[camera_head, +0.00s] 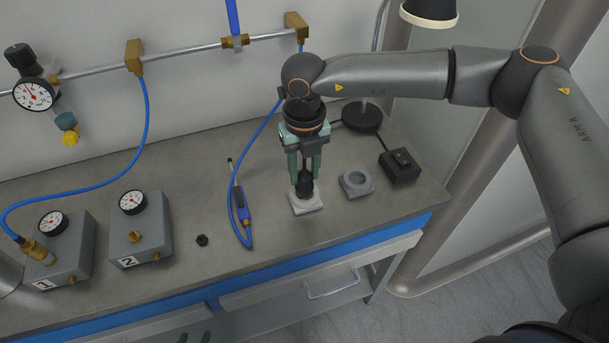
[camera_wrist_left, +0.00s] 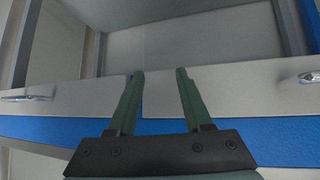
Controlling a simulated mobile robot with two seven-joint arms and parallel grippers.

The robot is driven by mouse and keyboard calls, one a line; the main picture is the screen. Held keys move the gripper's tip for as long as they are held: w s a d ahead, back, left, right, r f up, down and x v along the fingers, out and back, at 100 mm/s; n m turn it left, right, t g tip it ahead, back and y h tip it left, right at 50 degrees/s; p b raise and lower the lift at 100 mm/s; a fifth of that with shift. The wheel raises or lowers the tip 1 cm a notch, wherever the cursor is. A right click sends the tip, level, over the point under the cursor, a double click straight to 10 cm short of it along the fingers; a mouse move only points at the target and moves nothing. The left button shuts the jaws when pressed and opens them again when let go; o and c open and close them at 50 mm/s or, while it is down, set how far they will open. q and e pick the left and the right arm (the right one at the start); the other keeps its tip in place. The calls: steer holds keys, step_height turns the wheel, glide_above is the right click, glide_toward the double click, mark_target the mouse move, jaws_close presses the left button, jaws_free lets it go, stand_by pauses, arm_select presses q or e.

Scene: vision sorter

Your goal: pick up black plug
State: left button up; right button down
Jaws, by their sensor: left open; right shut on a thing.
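My right gripper (camera_head: 305,178) points down and is shut on a dark rounded piece (camera_head: 305,187) at a small pale square block (camera_head: 308,207). I cannot tell if that piece is raised off the block. My left gripper (camera_wrist_left: 160,70) is open and empty in the left wrist view, facing the bench's front and drawers. Only its dark green fingertips (camera_head: 194,338) show at the bottom edge of the head view, below and in front of the bench.
Box 1 (camera_head: 62,250) and box 2 (camera_head: 141,232) with gauges stand at the left. A grey ring block (camera_head: 355,183) and black switch box (camera_head: 399,166) are at the right. The bench's blue front edge (camera_head: 290,262) is close.

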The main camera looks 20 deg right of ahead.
steer(key=s+a+r+b, duration=0.3)
steer(key=s+r, duration=0.8)
steer(key=s, duration=0.2)
steer(key=shift+s+r, duration=0.2)
steer(key=shift+s, duration=0.15)
